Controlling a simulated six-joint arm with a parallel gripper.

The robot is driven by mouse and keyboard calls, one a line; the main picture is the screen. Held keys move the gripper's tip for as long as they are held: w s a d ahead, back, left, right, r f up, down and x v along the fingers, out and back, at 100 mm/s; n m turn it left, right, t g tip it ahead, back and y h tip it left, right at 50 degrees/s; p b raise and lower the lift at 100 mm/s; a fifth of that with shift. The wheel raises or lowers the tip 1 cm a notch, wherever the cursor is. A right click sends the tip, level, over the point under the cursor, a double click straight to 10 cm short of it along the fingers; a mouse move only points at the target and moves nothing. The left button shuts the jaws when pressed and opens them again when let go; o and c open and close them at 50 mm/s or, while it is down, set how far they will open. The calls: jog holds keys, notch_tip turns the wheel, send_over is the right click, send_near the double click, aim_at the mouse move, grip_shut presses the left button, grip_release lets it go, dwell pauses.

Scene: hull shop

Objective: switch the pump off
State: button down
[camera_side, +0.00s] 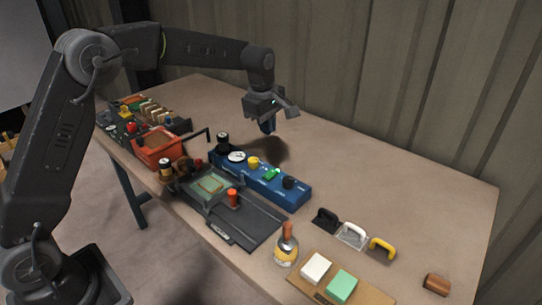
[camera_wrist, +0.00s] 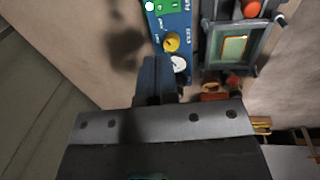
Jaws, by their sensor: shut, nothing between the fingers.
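A blue control panel (camera_side: 265,189) lies on the table and also shows in the wrist view (camera_wrist: 180,20). It carries a white dial (camera_side: 236,156), a yellow knob (camera_side: 253,162), a green switch (camera_side: 271,174) and a black knob (camera_side: 289,182). In the wrist view the white dial (camera_wrist: 179,64), yellow knob (camera_wrist: 171,43) and part of the green switch (camera_wrist: 140,6) show. The panel lettering is too small to tell which control is the pump's. My gripper (camera_side: 268,127) is shut and empty, above the table on the wall side of the panel, touching nothing.
A dark tray fixture (camera_side: 250,229) with a red-orange knob (camera_side: 233,198) lies beside the panel. An orange bin (camera_side: 158,151) stands to its left. Handles, a brush-like tool (camera_side: 286,245) and blocks lie front right. The table towards the wall is clear.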

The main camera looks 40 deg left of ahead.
aim_at(270, 174)
jog(key=f, duration=0.4)
jog(key=w+f, duration=0.1)
jog(key=f, duration=0.4)
jog(key=w+f, duration=0.1)
jog(key=f, duration=0.3)
jog(key=shift+f, duration=0.35)
jog(key=shift+f, duration=0.35)
jog(key=shift+s, duration=0.85)
jog(key=shift+r, duration=0.2)
jog(key=shift+w+r, duration=0.1)
jog(key=shift+r, duration=0.05)
